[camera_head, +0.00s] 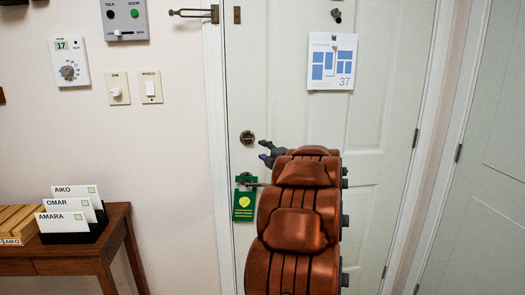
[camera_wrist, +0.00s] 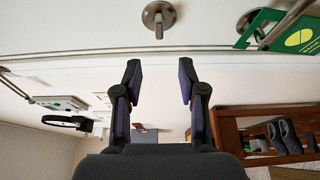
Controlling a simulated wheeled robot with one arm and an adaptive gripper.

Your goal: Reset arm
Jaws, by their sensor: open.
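My arm, in brown segmented covers, rises in front of the pale door (camera_head: 385,150) in the head view. My gripper (camera_head: 268,153) is at its far end, pointing left, to the right of the round deadbolt (camera_head: 247,138) and above the door handle (camera_head: 247,180). In the wrist view my gripper (camera_wrist: 160,75) has its two dark fingers spread with nothing between them. The deadbolt (camera_wrist: 158,16) is beyond the fingertips, apart from them. Part of the gripper is hidden behind the arm in the head view.
A green tag (camera_head: 244,206) hangs from the door handle. A floor plan sheet (camera_head: 332,62) is on the door. A wooden side table (camera_head: 80,262) with name cards (camera_head: 68,222) stands at left. Switches (camera_head: 150,87) and a thermostat (camera_head: 69,62) are on the wall.

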